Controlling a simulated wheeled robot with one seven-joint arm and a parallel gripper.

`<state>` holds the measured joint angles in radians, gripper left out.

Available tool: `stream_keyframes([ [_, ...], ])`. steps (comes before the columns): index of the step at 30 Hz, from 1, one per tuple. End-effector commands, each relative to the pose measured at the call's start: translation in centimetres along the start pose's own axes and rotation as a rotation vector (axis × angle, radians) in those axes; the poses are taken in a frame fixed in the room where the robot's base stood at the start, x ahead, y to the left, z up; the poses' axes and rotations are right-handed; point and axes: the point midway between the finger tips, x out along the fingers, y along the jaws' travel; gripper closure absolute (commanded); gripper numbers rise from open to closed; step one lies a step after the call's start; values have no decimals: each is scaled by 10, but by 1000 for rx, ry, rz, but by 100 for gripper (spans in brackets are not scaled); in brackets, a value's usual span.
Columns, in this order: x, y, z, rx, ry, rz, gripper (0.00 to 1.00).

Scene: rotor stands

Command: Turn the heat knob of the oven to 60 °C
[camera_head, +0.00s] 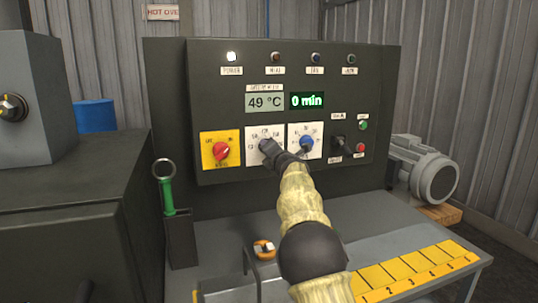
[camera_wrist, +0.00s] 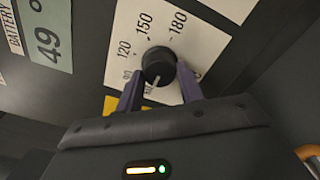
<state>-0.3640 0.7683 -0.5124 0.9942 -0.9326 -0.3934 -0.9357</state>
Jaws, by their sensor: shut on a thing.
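The oven's control panel (camera_head: 220,80) stands upright in front of me. Its display (camera_head: 265,101) reads 49 °C. The heat knob is black with a white pointer line, on a white dial plate (camera_head: 256,133). In the wrist view the heat knob (camera_wrist: 158,67) sits between the two fingers of my gripper (camera_wrist: 160,85), which is shut on it. The pointer is aimed toward the low end of the scale, below the 120 mark. The lowest marks are partly hidden by my gripper. In the head view my gripper (camera_head: 272,150) covers most of the knob.
Right of the heat dial is a blue knob (camera_head: 306,143); left is a red knob (camera_head: 221,149) on a yellow plate. A green timer display (camera_head: 307,100) reads 0 min. A lever switch (camera_head: 345,146) is further right. A green-handled tool (camera_head: 167,190) stands in a holder at left.

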Motion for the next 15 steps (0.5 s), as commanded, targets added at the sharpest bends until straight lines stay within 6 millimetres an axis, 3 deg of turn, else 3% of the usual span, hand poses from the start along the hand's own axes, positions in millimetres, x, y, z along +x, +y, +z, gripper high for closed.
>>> stream_keyframes([
  [15, 1, -3, -3, -66, 5, -4, 86],
])
